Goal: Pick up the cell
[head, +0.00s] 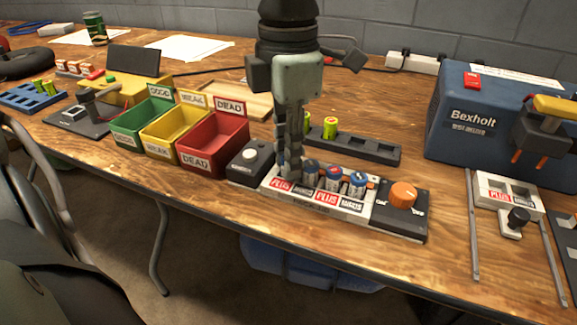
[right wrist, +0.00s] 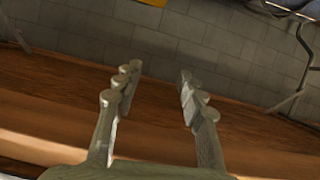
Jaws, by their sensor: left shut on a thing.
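My left gripper (head: 290,172) points straight down at the left end of the charger (head: 354,210). It is shut on a cell in the leftmost bay, and the fingers hide nearly all of that cell. Several blue-and-grey cells stand to its right in the other bays, such as one cell (head: 333,178) near the middle. Red and white plus and minus labels run along the charger front. My right gripper (right wrist: 155,95) shows in the right wrist view, open and empty, its fingers wide apart.
A black rack (head: 372,149) with yellow-green cells (head: 330,127) lies behind the charger. Green (head: 126,135), yellow (head: 160,147) and red (head: 188,163) bins stand to the left. An orange knob (head: 403,194) sits at the charger's right end. A blue Bexholt box (head: 470,150) stands at right.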

